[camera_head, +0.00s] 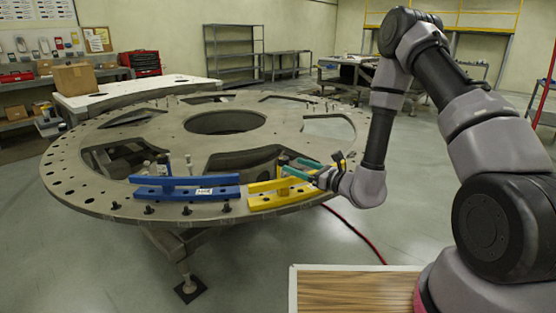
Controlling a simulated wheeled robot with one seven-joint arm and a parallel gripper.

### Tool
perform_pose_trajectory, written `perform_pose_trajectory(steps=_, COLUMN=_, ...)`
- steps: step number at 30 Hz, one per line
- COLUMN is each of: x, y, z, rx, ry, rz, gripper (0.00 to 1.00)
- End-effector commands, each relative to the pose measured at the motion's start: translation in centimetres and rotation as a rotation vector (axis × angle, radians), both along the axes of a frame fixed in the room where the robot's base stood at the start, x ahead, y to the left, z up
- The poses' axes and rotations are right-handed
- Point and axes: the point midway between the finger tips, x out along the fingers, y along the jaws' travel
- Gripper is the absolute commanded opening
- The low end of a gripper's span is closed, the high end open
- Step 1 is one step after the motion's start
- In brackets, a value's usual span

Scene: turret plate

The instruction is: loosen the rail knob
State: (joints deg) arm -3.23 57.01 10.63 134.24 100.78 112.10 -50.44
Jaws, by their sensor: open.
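A blue rail (215,192) lies near the front edge of the large round turret plate (170,130). A yellow rail (263,200) lies to its right. Small dark knobs or bolts (187,210) stand on the plate in front of the blue rail. Which one is the rail knob I cannot tell. My gripper (283,166) has teal fingers and is open, just above and behind the yellow rail, reaching in from the right. The fingers hide part of that rail's right half. Whether a fingertip touches anything is too small to tell.
The plate has large cutouts and a round center hole (225,122). A white table with a cardboard box (74,79) stands behind it at left. A red hose (355,232) runs along the floor. A wooden-topped surface (355,291) lies at the front. Floor at right is clear.

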Motion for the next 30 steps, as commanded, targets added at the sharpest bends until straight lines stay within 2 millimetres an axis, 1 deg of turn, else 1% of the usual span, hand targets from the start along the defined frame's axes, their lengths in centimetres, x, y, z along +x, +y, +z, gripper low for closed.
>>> perform_pose_trajectory(steps=1, x=0.5, y=0.9, z=0.1, rx=0.001, ry=-0.004, rz=0.004, gripper=0.77)
perform_pose_trajectory(steps=6, x=2.6, y=3.5, z=0.1, rx=0.0, ry=-0.005, rz=0.005, gripper=0.77)
perform_pose_trajectory(steps=12, x=4.5, y=6.0, z=0.1, rx=0.0, ry=-0.003, rz=0.004, gripper=0.77)
perform_pose_trajectory(steps=18, x=5.4, y=7.1, z=0.1, rx=0.001, ry=-0.001, rz=0.003, gripper=0.77)
perform_pose_trajectory(steps=26, x=5.5, y=7.2, z=0.1, rx=0.001, ry=0.0, rz=0.003, gripper=0.77)
perform_pose_trajectory(steps=27, x=5.5, y=7.2, z=0.1, rx=0.001, ry=0.0, rz=0.003, gripper=0.69)
perform_pose_trajectory(steps=29, x=5.5, y=7.2, z=0.1, rx=0.001, ry=0.0, rz=0.003, gripper=0.46)
perform_pose_trajectory(steps=30, x=5.5, y=7.2, z=0.1, rx=0.001, ry=-0.001, rz=0.003, gripper=0.31)
